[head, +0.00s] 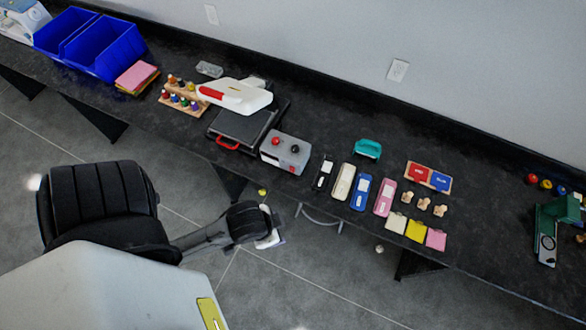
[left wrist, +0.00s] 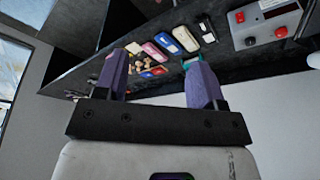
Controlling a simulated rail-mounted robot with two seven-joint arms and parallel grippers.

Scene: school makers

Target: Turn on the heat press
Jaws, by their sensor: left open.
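The heat press (head: 243,122) stands on the black bench in the head view, with a white upper part, a dark flat lower plate and a red front handle. Beside it to the right is a grey control box (head: 285,152) with a red knob and a black knob on top. The box also shows at the upper right of the left wrist view (left wrist: 266,24), with red buttons and a red display on its face. My left gripper (head: 270,238) is below the bench's front edge in the head view, apart from the box. Its purple fingers are spread and empty in the left wrist view (left wrist: 164,60).
Right of the box lie several coloured cases (head: 361,191), a teal item (head: 367,149), sticky notes (head: 415,231) and a red-and-blue tray (head: 428,177). Left of the press are a rack of small bottles (head: 183,97) and blue bins (head: 103,48). A green machine (head: 553,222) stands far right.

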